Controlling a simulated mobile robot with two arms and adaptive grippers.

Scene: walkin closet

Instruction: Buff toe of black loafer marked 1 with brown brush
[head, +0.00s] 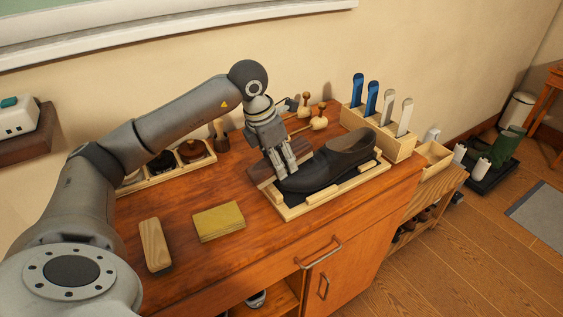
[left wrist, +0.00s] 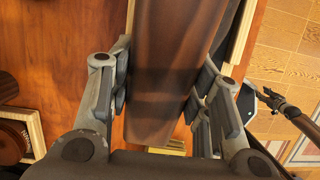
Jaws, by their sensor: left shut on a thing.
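The black loafer (head: 335,160) lies in a light wooden tray (head: 305,206) on the workbench, its toe toward the lower left. I cannot make out a number on it. My left gripper (head: 285,170) is at the toe end, shut on the brown brush (head: 278,160). In the left wrist view the brown brush (left wrist: 168,70) runs between the fingers, with a strip of the dark loafer beside it on the right. The fingers partly hide the toe, and I cannot tell whether the brush touches it. My right gripper is not in view.
A wood-backed block (head: 154,245) and a yellow cloth (head: 219,221) lie on the front left of the bench (head: 245,255). Behind are a box of tins (head: 190,152), wooden-handled daubers (head: 319,122) and a rack with blue and white handles (head: 399,146). The bench's front edge runs close below the tray.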

